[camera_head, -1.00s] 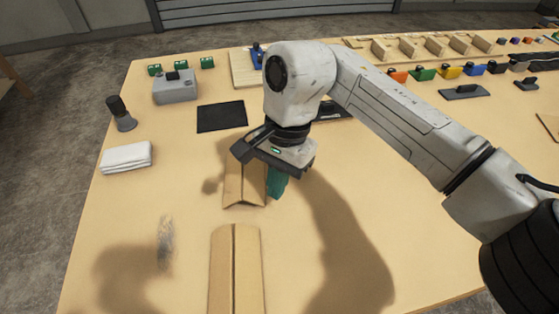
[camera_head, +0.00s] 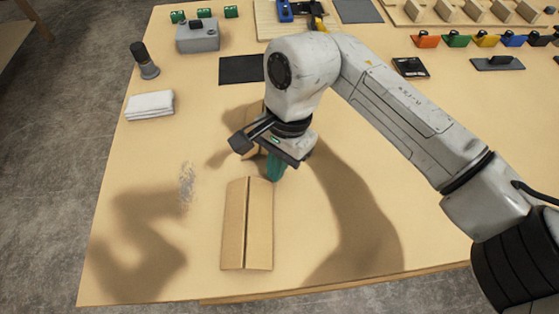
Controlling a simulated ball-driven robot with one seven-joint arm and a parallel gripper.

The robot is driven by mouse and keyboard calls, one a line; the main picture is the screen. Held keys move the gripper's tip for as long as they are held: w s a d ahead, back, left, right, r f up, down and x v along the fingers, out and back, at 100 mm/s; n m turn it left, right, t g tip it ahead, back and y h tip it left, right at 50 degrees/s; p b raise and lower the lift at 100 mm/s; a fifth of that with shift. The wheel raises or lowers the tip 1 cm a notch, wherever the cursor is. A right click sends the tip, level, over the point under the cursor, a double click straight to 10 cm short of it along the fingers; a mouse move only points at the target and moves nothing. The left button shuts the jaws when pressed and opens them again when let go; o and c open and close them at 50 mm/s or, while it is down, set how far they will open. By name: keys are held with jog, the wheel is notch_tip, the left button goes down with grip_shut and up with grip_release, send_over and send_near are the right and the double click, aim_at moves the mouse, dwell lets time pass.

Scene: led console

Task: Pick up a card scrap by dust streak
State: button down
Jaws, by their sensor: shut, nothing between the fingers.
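The dust streak (camera_head: 186,185) is a grey smudge on the left part of the bench. One folded tan card scrap (camera_head: 236,228) lies to its right, with a crease along its length. A second tan card scrap (camera_head: 253,149) lies farther back, mostly hidden behind my gripper and wrist. My gripper (camera_head: 275,176) has teal fingers pointing down, shut and empty. In the picture its tips are just beyond the far right corner of the nearer scrap. I cannot tell how high they are above the bench.
A folded white cloth (camera_head: 150,105), a dark knobbed tool (camera_head: 145,62), a grey box (camera_head: 198,36) and a black mat (camera_head: 241,69) stand at the back left. The bench (camera_head: 420,215) is clear at front right.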

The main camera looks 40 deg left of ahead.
aim_at(228, 229)
jog(key=s+b, duration=0.1)
jog(key=s, duration=0.3)
jog(key=s+b, duration=0.1)
jog(key=s, duration=0.3)
jog(key=s+d+b, duration=0.1)
jog(key=s, duration=0.4)
jog(key=shift+d+f+b, duration=0.1)
jog(key=shift+f+b, duration=0.1)
jog(key=shift+b, duration=0.2)
